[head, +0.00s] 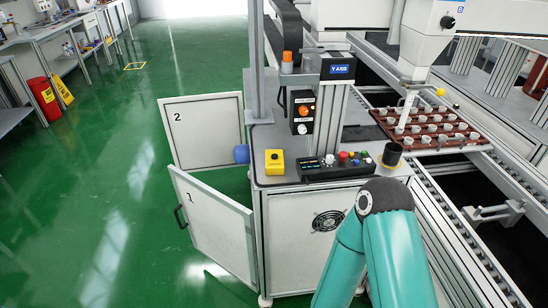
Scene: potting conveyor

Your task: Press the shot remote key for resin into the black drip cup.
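The black drip cup (392,154) stands upright on the cabinet top near its right edge, beside the conveyor. A yellow box with a dark round key (274,161) sits on the left of the same top; its lettering is too small to read, so I cannot tell whether it is the shot remote. A black panel with several coloured buttons (336,165) lies between it and the cup. My teal arm rises at the lower right, in front of the cabinet, but neither gripper is in view. I cannot see whether the cup holds resin.
A dispensing head (416,50) hangs over a brown tray of white pots (409,143) on the conveyor. A column with a control box (303,112) rises behind the panel. Cabinet doors marked 1 (213,220) and 2 (203,133) stand open.

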